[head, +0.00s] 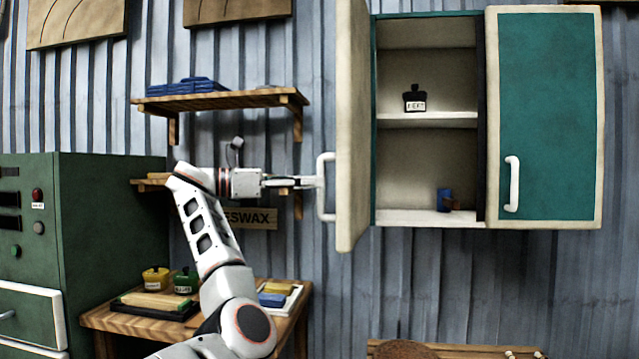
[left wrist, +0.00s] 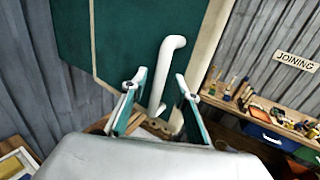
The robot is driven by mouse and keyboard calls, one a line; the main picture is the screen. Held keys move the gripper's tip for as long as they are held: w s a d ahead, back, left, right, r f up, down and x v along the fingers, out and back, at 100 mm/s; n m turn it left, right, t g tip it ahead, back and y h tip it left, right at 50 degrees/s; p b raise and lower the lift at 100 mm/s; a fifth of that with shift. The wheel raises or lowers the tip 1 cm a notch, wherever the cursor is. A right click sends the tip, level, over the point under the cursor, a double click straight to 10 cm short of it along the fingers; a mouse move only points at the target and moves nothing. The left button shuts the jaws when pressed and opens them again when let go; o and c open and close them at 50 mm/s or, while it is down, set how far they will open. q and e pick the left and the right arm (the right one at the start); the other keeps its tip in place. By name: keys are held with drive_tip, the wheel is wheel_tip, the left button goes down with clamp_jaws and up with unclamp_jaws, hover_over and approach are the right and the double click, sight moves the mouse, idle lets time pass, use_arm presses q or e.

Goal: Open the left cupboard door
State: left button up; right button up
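The left cupboard door (head: 352,125) stands swung wide open, edge-on to the head view, with its white handle (head: 323,187) on its left side. In the left wrist view the door's green face (left wrist: 115,45) and white handle (left wrist: 165,70) show close ahead. My left gripper (head: 308,182) is at the handle. Its two fingers (left wrist: 156,88) are spread apart, with the handle showing between them and a gap on both sides. I cannot tell whether a finger touches it. My right gripper is not in view.
The open cupboard (head: 427,170) holds a dark jar (head: 414,100) and a blue cup (head: 444,199). The right door (head: 546,115) is shut. A wall shelf (head: 220,99) is above my left arm, and a low wooden table (head: 140,322) and green cabinet (head: 110,230) stand at left.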

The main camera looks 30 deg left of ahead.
use_arm(q)
drive_tip(key=v, duration=0.8)
drive_tip(key=shift+s+a, duration=0.3)
drive_tip(key=shift+f, duration=0.1)
